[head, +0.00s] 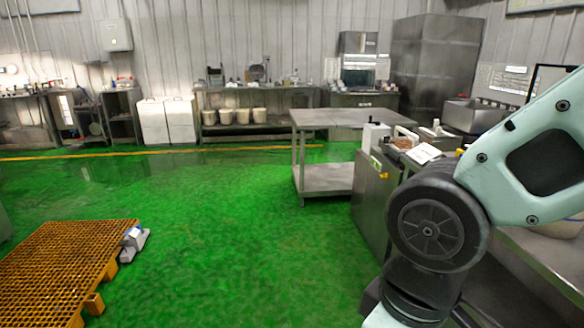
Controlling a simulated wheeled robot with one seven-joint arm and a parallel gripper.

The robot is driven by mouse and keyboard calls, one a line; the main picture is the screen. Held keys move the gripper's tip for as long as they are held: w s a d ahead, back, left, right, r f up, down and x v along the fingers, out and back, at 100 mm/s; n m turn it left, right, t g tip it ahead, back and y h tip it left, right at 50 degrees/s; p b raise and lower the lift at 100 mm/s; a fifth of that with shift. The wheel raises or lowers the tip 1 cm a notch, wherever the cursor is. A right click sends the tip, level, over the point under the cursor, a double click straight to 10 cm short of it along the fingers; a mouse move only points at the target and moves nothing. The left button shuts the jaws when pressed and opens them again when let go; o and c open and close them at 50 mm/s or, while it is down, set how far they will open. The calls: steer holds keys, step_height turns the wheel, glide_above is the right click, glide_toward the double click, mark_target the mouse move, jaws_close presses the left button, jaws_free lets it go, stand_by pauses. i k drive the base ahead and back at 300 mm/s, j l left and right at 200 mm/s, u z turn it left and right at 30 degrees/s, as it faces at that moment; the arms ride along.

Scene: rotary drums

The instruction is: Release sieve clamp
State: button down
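I cannot make out a sieve or a sieve clamp in the head view. My arm crosses the right side of the picture and leaves it at the right edge. My gripper is outside the picture, so its state does not show. My arm hides part of the steel bench (508,254) at the right.
A steel table (345,118) with a lower shelf stands ahead. A steel cabinet (370,203) with small equipment on top is just left of my arm. An orange slatted pallet (62,268) lies at lower left. The green floor (225,235) between is clear.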

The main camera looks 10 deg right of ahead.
mark_target(386, 139)
steer(key=i, duration=1.95)
steer(key=i+z, duration=0.15)
steer(key=i, duration=0.85)
steer(key=i+j+z, duration=0.15)
steer(key=i, duration=0.8)
steer(key=i+l+z, duration=0.1)
steer(key=i+z, duration=0.35)
steer(key=i, duration=0.55)
